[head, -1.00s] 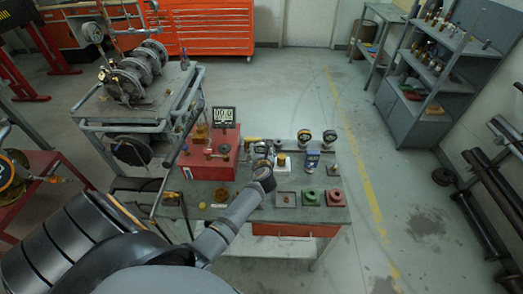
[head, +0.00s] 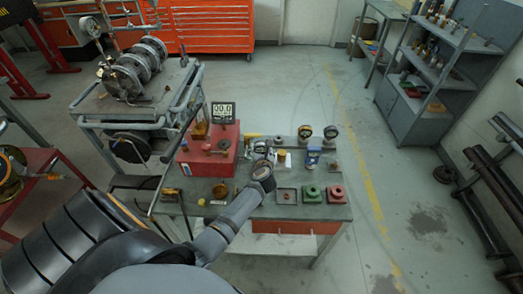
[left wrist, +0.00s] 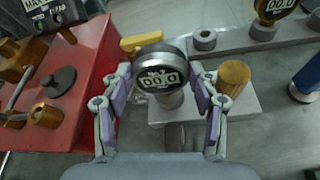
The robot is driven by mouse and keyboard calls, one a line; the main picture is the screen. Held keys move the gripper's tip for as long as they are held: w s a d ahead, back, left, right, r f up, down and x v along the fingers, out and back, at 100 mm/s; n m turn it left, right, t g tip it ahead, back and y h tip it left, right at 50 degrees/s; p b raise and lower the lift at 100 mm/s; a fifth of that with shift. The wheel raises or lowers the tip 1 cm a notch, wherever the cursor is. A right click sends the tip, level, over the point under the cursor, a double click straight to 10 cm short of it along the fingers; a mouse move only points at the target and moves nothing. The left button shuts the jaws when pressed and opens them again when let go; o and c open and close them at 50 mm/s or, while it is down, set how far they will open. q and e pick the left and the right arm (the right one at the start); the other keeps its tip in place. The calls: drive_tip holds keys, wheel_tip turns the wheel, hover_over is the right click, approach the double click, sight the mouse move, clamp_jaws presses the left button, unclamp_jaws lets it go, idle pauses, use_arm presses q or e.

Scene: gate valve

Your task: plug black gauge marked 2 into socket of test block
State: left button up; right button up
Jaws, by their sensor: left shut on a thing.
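In the left wrist view a round dark-rimmed gauge (left wrist: 160,76), marked No. 2 and reading 00.0, sits between the purple-padded fingers of my left gripper (left wrist: 161,98). The gripper is shut on it. The gauge's lower end is close above a pale grey block; whether it touches is unclear. In the head view the left gripper (head: 262,161) is over the middle of the bench and largely hides the gauge. The red test block (head: 198,168) is to its left, with brass fittings and a display on top. My right gripper is out of view.
Two other gauges (head: 304,132) (head: 331,132) stand on a grey rail at the back right. A brass knurled knob (left wrist: 234,78) is right of the held gauge. A green part (head: 311,194) and a red part (head: 335,194) are near the front edge.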

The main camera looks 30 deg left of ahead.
use_arm(q)
drive_tip(key=shift+f, duration=0.15)
drive_tip(key=o, duration=1.4)
drive_tip(key=v, duration=1.2)
drive_tip(key=shift+d, duration=0.1)
